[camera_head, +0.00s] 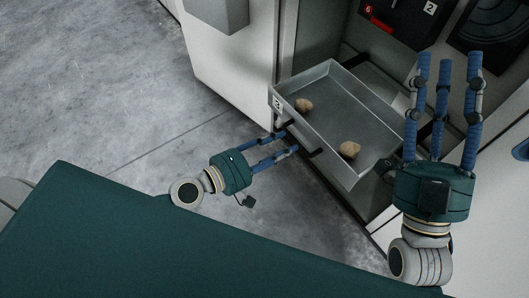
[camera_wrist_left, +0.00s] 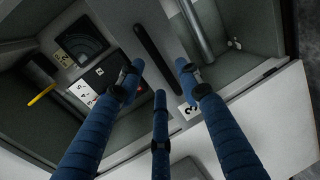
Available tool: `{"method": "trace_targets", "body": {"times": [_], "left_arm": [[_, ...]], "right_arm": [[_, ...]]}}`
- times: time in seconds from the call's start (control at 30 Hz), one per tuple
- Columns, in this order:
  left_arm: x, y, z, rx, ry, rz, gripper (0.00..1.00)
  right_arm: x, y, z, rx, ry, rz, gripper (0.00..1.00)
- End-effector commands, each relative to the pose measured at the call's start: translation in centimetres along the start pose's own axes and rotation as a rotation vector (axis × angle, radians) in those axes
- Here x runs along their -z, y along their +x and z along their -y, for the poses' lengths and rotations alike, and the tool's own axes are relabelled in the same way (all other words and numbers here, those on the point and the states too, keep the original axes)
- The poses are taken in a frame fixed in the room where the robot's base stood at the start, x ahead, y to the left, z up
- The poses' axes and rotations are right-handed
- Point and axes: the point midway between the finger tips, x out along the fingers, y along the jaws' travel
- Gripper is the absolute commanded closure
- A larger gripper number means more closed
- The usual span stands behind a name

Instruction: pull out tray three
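A grey metal tray (camera_head: 335,92) sticks out of an open cabinet in the head view, with two beige lumps lying in it. Its front carries a black bar handle (camera_wrist_left: 152,48) and a small number label (camera_wrist_left: 188,112), which reads 3 in the left wrist view. My left gripper (camera_head: 285,141) is at the tray's front, by the handle. In the wrist view (camera_wrist_left: 160,76) its fingers are spread, with the handle seen between two fingertips and gaps beside it; contact is unclear. My right gripper (camera_head: 445,58) is open and empty, right of the tray.
The cabinet's light side panel (camera_head: 232,75) stands left of the tray. A dark panel marked 2 (camera_head: 405,18) and a dark tray with a round pattern (camera_head: 497,35) are behind. The grey floor (camera_head: 110,95) at left is clear.

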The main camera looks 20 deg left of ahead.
Motion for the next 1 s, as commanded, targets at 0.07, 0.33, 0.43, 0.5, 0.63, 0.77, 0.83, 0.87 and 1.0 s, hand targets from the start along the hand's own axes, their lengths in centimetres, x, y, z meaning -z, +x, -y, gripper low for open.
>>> {"method": "trace_targets", "body": {"times": [0.07,0.33,0.43,0.5,0.63,0.77,0.83,0.87,1.0], "left_arm": [[0.0,-1.3,0.1,0.003,0.007,0.005,0.65],[-0.2,-3.4,-0.1,0.0,0.009,0.008,0.65],[0.0,-4.1,0.0,0.002,0.006,0.004,0.65],[0.1,-4.9,0.2,0.005,0.003,0.0,0.65],[0.0,-6.2,0.2,0.004,0.001,-0.001,0.65],[0.1,-6.7,0.1,0.001,0.0,-0.001,0.65],[0.1,-6.8,0.0,0.0,0.0,-0.001,0.65],[0.1,-6.8,0.0,0.0,0.0,-0.001,0.65],[0.1,-6.7,0.0,0.0,0.0,-0.001,0.65]], "right_arm": [[0.0,0.0,0.0,0.0,0.0,0.0,0.6],[0.0,0.0,0.0,0.0,0.0,0.0,0.6],[0.0,0.0,0.0,0.0,0.0,0.0,0.6],[0.0,0.0,0.0,0.0,0.0,0.0,0.6],[0.0,0.0,0.0,0.0,0.0,0.0,0.6],[0.0,0.0,0.0,0.0,0.0,0.0,0.6],[0.0,0.0,0.0,0.0,-0.001,0.0,0.6],[0.0,0.0,0.0,0.0,-0.001,0.0,0.6],[0.0,0.0,0.0,0.0,-0.001,0.001,0.6]]}}
